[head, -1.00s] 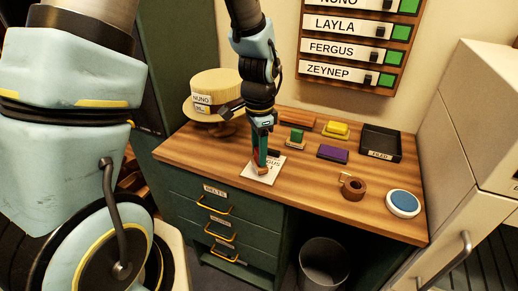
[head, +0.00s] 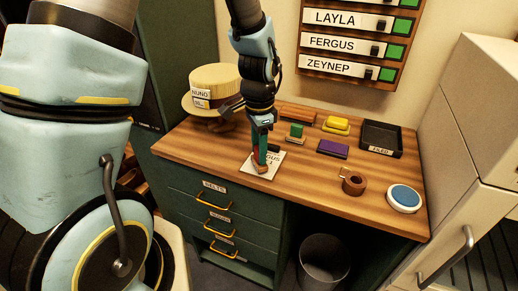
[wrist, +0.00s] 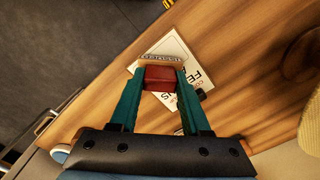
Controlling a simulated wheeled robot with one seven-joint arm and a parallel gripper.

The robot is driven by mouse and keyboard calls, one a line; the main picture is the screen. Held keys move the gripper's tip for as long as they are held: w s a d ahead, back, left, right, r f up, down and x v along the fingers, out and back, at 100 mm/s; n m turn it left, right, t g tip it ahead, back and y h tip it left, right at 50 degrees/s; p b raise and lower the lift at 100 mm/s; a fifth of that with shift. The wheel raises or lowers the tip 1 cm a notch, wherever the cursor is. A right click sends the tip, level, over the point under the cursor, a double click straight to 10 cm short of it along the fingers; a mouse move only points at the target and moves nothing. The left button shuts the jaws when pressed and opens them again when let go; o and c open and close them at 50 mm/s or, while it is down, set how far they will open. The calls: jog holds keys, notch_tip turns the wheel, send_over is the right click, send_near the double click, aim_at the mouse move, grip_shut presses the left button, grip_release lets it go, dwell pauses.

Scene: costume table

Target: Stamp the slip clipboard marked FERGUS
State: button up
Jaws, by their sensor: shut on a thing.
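The slip clipboard (head: 277,157) lies flat near the desk's front edge. Part of the name FERGUS shows on its white slip, and it also shows in the wrist view (wrist: 174,46). My gripper (head: 261,160) points down over its front-left part. In the wrist view my gripper (wrist: 158,84) is shut on a stamp with a red handle (wrist: 160,76) and a wooden base (wrist: 161,58). In the head view the stamp (head: 261,169) is at the slip's lower left. I cannot tell whether its face touches the paper. The fingers hide part of the slip.
A green stamp (head: 296,132), a yellow stamp (head: 336,124), a purple pad (head: 332,149) and a black FILED tray (head: 381,138) stand behind. A tape roll (head: 353,184) and a blue round pad (head: 403,198) are right. A straw hat (head: 215,85) stands back left.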

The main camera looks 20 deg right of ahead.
jog(key=shift+f, duration=0.55)
dwell(1.2)
jog(key=shift+r, duration=0.1)
notch_tip(320, 180, up, 7)
jog(key=p, duration=0.5)
dwell(0.3)
jog(key=shift+s, duration=0.1)
